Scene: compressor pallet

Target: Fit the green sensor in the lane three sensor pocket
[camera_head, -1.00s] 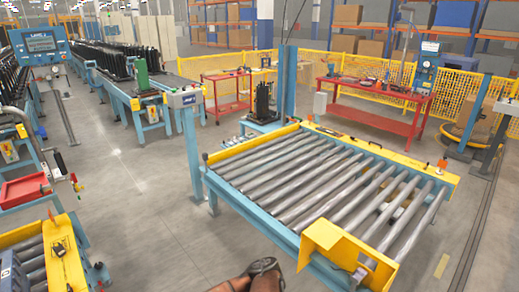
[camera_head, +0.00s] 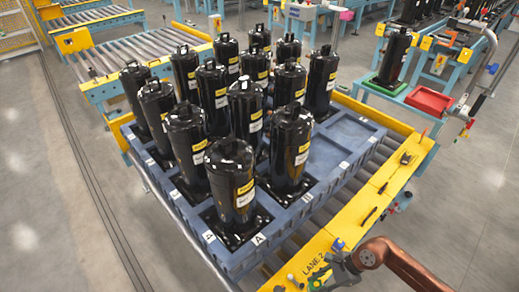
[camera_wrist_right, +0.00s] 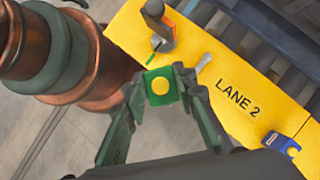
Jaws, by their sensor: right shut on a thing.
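The green sensor (camera_wrist_right: 160,86), a small green block with a round yellow button, is between the fingertips of my right gripper (camera_wrist_right: 160,78) in the right wrist view. The gripper is shut on it, over the edge of a yellow rail (camera_wrist_right: 215,68) marked LANE 2. In the head view my right gripper (camera_head: 332,279) is at the bottom, by the LANE 2 label, with a little green showing there. No lane three label or sensor pocket can be made out. My left gripper is not in view.
A blue pallet (camera_head: 313,203) with several black compressors (camera_head: 232,185) stands on the rollers beside the rail. A blue block (camera_wrist_right: 283,143) sits on the rail past the label; it also shows in the head view (camera_head: 338,244). A red tray (camera_head: 429,101) is at the upper right.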

